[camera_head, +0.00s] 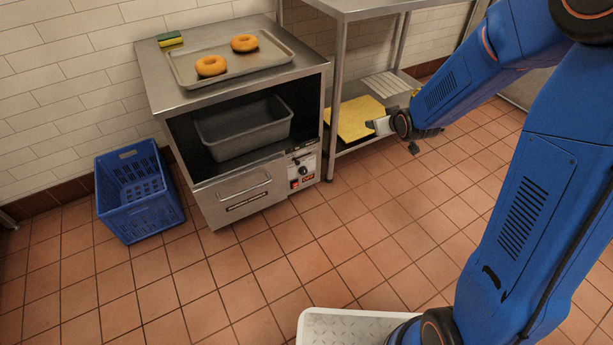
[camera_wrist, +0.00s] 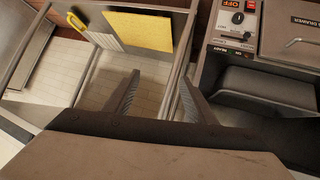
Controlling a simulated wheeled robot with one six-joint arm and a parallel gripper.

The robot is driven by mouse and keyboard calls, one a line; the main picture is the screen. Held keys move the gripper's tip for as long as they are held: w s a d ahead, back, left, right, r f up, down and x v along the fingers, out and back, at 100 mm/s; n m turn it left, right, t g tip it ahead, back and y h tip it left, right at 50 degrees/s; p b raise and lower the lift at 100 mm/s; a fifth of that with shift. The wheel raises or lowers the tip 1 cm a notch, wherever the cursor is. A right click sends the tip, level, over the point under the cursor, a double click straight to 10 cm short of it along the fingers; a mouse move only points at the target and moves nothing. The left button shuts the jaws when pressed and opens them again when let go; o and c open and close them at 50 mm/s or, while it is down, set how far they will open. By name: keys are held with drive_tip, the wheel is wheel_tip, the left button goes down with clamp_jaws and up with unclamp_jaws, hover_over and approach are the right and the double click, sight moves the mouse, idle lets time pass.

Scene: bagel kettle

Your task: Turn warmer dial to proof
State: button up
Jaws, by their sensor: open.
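The warmer (camera_head: 240,170) is a steel cabinet at the back wall in the head view. Its control panel is at the lower right of the front, with a dark dial (camera_head: 303,171) and red labels. The dial's exact pointer direction is too small to tell. My gripper (camera_head: 373,126) is to the right of the panel and apart from it. In the wrist view my gripper (camera_wrist: 157,92) has its two fingers spread, with nothing between them.
A tray (camera_head: 181,76) with two bagels and a sponge (camera_head: 169,39) are on top of the warmer. A grey pan (camera_head: 243,140) sits inside its open front, above a drawer (camera_head: 243,188). A blue crate (camera_head: 138,195) stands left. A steel rack (camera_head: 337,100) with a yellow board (camera_head: 356,118) stands right.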

drive_tip(key=w+a+f+n+t+y, duration=0.1)
drive_tip(key=w+a+f, duration=0.2)
drive_tip(key=f, duration=0.3)
drive_tip(key=w+a+f+n+y, duration=0.1)
drive_tip(key=w+a+f, duration=0.25)
drive_tip(key=f, duration=0.25)
drive_tip(key=n+t+y, duration=0.2)
drive_tip(key=t+y, duration=0.1)
drive_tip(key=y, duration=0.3)
approach(304, 172)
drive_tip(key=x, duration=0.8)
drive_tip(key=shift+w+f, duration=0.15)
drive_tip(key=shift+f, duration=0.05)
drive_tip(key=shift+c, duration=0.2)
drive_tip(key=c, duration=1)
